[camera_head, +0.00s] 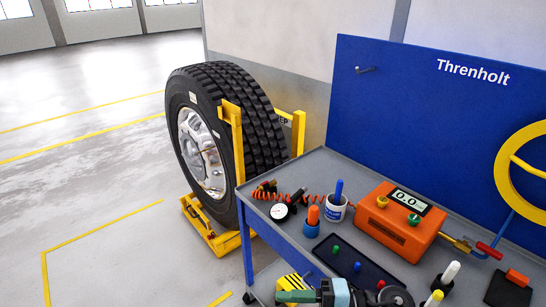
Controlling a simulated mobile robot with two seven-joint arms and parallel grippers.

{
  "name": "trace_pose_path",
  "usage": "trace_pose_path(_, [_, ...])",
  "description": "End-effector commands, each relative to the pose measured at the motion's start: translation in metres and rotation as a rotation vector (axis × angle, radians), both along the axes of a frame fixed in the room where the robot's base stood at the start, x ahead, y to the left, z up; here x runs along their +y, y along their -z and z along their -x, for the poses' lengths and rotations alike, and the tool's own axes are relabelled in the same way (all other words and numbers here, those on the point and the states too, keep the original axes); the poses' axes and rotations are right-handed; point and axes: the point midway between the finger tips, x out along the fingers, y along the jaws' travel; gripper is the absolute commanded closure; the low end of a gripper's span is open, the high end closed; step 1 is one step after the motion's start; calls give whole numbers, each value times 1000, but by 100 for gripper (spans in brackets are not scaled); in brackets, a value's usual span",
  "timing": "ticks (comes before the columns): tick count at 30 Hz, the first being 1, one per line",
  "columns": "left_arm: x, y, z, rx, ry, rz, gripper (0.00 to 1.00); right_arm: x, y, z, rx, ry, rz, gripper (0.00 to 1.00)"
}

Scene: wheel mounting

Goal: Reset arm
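Neither of my arms nor grippers shows in the head view. A large black truck wheel (262,118) with a shiny metal rim (201,152) stands upright on a yellow wheel stand (232,140) left of the workbench. The stand's yellow post passes in front of the tyre.
A grey bench top (300,168) holds a pressure gauge (279,211), a white mug (336,207), an orange box (396,222) with a display and a dark tray (345,262). A tool (335,294) is cut off below. A blue panel (430,110) stands behind. Floor at left (80,150) is clear.

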Motion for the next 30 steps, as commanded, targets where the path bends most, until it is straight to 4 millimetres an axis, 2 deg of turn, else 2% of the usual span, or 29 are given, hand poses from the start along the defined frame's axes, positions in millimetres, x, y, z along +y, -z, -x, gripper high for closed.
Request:
trace_pose_path(3, [0, -1, -1, -2, -1, 0, 64, -3, -3, -1, 151, 211, -210, 60])
trace_pose_path(7, [0, -1, -1, -3, 0, -1, 64, -25, 11, -7, 339, 472, -373, 60])
trace_pose_path(11, [1, -2, -2, -5, 2, -3, 64, -61, 48, -3, 558, 748, -470, 60])
trace_pose_path(13, [2, -2, -2, -5, 2, -4, 64, -81, 75, 7, 688, 897, -495, 60])
trace_pose_path(17, [3, -2, -2, -6, 5, -7, 64, -119, 134, 45, 948, 1163, -494, 60])
trace_pose_path(18, [3, -2, -2, -7, 6, -7, 64, -129, 153, 62, 1030, 1236, -482, 60])
trace_pose_path(21, [3, -2, -2, -7, 7, -9, 64, -148, 189, 104, 1209, 1383, -443, 60])
trace_pose_path(25, [4, -3, -2, -7, 8, -9, 64, -162, 220, 152, 1388, 1505, -389, 60])
trace_pose_path(27, [4, -3, -2, -7, 8, -9, 64, -165, 229, 170, 1451, 1542, -367, 60])
trace_pose_path(30, [4, -3, -2, -7, 8, -9, 64, -168, 236, 185, 1503, 1572, -349, 60])
